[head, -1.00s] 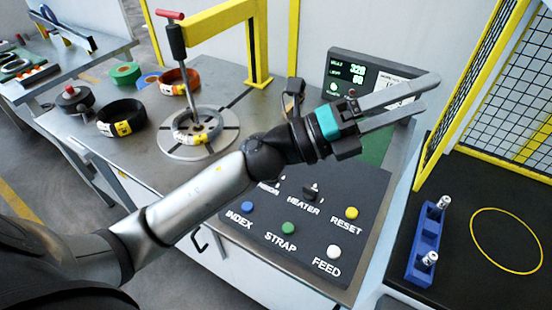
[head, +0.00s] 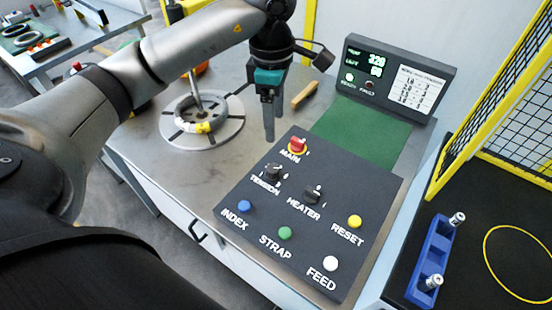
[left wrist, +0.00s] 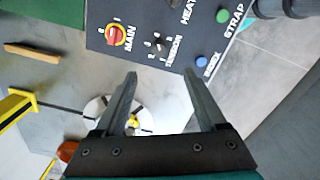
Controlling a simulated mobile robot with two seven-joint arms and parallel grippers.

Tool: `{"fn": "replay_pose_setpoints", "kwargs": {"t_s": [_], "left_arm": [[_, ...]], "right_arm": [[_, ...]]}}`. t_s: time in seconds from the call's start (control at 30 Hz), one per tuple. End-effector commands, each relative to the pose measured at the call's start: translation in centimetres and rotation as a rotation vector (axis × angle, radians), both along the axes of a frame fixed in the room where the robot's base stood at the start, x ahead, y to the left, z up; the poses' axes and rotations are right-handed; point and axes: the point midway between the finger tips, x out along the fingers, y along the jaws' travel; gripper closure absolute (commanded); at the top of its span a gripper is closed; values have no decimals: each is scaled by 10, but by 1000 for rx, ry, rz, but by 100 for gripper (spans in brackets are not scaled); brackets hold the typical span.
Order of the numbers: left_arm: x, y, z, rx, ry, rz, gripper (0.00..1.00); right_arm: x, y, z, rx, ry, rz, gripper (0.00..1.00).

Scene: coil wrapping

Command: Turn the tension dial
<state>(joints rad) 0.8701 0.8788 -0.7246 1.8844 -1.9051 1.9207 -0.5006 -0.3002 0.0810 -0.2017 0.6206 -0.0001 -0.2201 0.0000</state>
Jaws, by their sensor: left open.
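The tension dial (head: 273,172) is a black knob on the dark control panel (head: 250,200), above the TENSION label and left of the heater dial (head: 313,195). It also shows in the left wrist view (left wrist: 158,42), beyond the fingertips. My left gripper (head: 269,138) points down above the table beside the panel's upper left edge, apart from the dial. In the left wrist view its two fingers (left wrist: 160,85) are spread with nothing between them. The red MAIN switch (head: 298,146) sits above the tension dial. My right gripper is in neither view now.
Blue, green, white and yellow buttons share the panel; the yellow RESET button (head: 354,221) is at its right. A turntable (head: 176,133) with a wrapped coil stands left. A wooden stick (head: 305,95) lies behind the gripper. A display box (head: 395,75) stands at the back.

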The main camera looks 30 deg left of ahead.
Motion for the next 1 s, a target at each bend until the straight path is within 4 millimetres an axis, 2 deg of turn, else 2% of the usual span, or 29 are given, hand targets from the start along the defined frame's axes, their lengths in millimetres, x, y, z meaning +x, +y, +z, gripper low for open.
{"fn": "replay_pose_setpoints", "kwargs": {"t_s": [0.17, 0.7, 0.83, 1.0], "left_arm": [[-1, 6, -13, 24, 9, 4, 27], [-2, 5, -123, 19, 9, 4, 27], [-1, 4, -140, 19, 7, 3, 27], [-1, 5, -150, 20, 6, 4, 27]], "right_arm": [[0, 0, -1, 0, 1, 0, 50], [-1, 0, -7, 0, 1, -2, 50], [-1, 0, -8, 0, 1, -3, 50], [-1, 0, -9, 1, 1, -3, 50]]}}
